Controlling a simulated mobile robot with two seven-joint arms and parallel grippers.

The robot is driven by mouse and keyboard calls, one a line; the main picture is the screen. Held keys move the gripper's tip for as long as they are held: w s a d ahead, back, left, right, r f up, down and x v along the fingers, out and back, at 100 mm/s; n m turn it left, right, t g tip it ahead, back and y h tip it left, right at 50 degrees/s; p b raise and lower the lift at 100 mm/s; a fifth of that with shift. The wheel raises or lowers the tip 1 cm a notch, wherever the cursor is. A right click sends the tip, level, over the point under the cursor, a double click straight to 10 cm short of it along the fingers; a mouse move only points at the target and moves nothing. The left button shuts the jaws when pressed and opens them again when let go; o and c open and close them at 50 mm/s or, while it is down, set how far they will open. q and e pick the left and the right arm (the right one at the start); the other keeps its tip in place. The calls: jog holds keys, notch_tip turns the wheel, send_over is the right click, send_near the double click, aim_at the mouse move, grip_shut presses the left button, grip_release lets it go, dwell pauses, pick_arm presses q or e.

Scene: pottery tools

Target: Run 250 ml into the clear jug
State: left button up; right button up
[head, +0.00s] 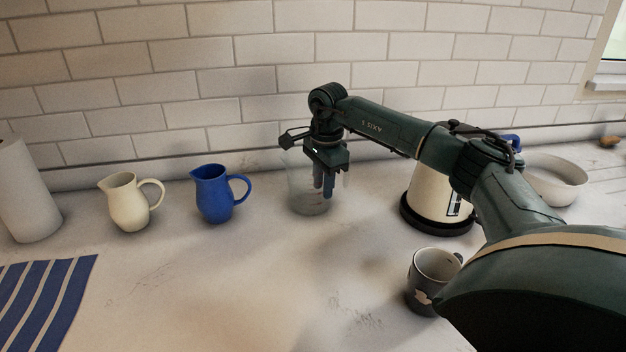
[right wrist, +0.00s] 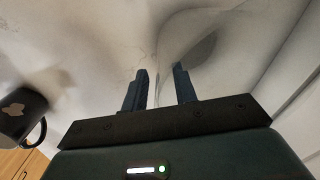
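The clear jug (head: 301,200) stands upright on the worktop near the wall in the head view. It is see-through, with faint reddish marks low on its side. My right gripper (head: 323,192) points down in front of the jug and hides part of it. A faint, see-through curved shape, likely the jug (right wrist: 190,28), shows just beyond the fingertips. I cannot tell whether the fingers touch it. My left gripper is out of view.
A cream jug (head: 128,207) and a blue jug (head: 213,196) stand left of the clear jug. A cream kettle (head: 425,205) on a black base, a dark mug (head: 421,283) and a bowl (head: 557,182) are right. The front middle is clear.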

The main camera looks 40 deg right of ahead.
grip_shut()
dwell(0.6)
notch_tip(320, 180, up, 10)
jog(key=shift+r, duration=0.1)
dwell(0.4)
